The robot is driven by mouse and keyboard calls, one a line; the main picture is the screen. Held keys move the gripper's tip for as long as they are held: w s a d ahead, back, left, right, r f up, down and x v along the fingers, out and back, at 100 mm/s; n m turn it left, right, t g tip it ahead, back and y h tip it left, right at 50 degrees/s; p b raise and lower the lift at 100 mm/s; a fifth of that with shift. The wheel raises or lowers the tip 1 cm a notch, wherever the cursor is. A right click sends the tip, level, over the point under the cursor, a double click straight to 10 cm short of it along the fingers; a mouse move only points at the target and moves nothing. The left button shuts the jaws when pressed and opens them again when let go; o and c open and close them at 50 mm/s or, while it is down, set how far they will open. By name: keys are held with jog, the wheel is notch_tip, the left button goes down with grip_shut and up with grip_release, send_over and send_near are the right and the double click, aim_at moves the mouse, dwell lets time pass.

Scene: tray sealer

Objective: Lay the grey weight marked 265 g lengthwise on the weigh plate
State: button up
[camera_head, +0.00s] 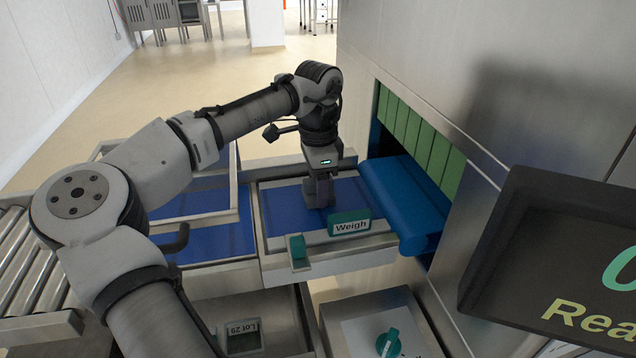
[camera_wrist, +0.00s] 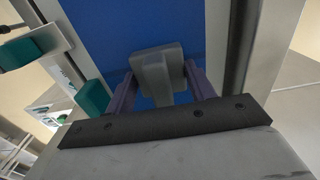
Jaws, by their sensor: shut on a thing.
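My gripper (camera_head: 320,200) points down over the blue weigh plate (camera_head: 283,212), behind the green "Weigh" sign (camera_head: 349,223). In the wrist view my gripper (camera_wrist: 160,90) is shut on a grey weight (camera_wrist: 157,62), with a finger on each side of it. The blue surface of the plate (camera_wrist: 105,35) lies beyond the weight. I cannot tell whether the weight touches the plate. Its 265 g mark does not show, and the gripper largely hides it in the head view.
A blue roller cover (camera_head: 400,200) and green strip curtain (camera_head: 420,130) stand right of the plate. A green-topped block (camera_head: 298,247) sits on the front rail. A dark display (camera_head: 560,260) reads "Rea…", cut off at the right. A roller conveyor (camera_head: 25,265) lies left.

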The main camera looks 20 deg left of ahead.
jog(key=o, duration=1.2)
jog(key=shift+f, duration=0.15)
jog(key=shift+c, duration=0.2)
notch_tip(320, 180, up, 12)
jog(key=b, duration=0.1)
jog(key=shift+r, duration=0.2)
